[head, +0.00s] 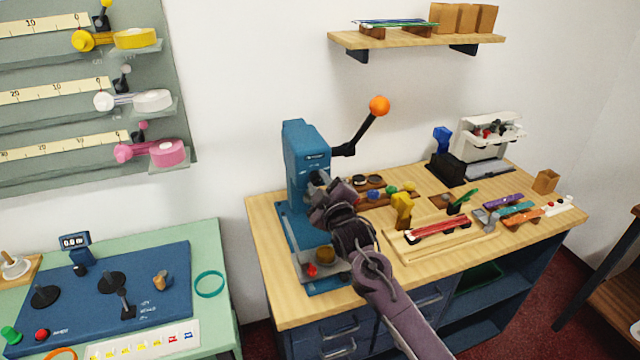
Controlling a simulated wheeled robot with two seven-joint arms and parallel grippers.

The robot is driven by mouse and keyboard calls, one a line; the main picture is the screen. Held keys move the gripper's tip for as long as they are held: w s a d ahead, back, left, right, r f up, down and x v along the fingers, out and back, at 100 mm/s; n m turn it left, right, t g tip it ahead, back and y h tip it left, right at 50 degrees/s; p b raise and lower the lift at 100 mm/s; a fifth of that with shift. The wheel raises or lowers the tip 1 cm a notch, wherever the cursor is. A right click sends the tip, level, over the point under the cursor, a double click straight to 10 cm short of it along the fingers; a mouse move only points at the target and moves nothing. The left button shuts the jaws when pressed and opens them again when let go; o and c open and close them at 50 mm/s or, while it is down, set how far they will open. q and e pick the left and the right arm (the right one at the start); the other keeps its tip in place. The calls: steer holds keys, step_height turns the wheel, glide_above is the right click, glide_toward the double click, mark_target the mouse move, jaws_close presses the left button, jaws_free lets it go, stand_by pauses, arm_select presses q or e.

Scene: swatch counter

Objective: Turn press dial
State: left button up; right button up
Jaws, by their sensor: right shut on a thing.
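The blue press (303,140) stands at the left of the wooden bench, with a black lever arm that ends in an orange ball (379,106). My right gripper (319,180) reaches up from the lower right to the front face of the press. It is shut on the press dial there, and its fingers and wrist hide almost all of the dial. The dial's turn angle cannot be seen. The press base below holds a red button (311,269) and a brown round piece (325,253). My left gripper is not in view.
Right of my arm on the wooden bench (268,232) are a yellow block (402,210), a wooden tray (412,251) and several coloured tools. A blue panel (140,290) sits on the green counter at left. A shelf (420,39) hangs above. Free air surrounds the lever.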

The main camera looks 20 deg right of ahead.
steer(key=m, duration=0.4)
steer(key=shift+f+m, duration=0.1)
steer(key=shift+m, duration=0.2)
steer(key=m, duration=0.3)
steer(key=shift+a+m+p, duration=0.1)
steer(key=shift+m+p, duration=0.25)
steer(key=shift+m, duration=0.05)
steer(key=m, duration=0.3)
steer(key=shift+m+p, duration=0.3)
steer(key=shift+m, duration=1.8)
steer(key=shift+f, duration=0.1)
steer(key=o, duration=1)
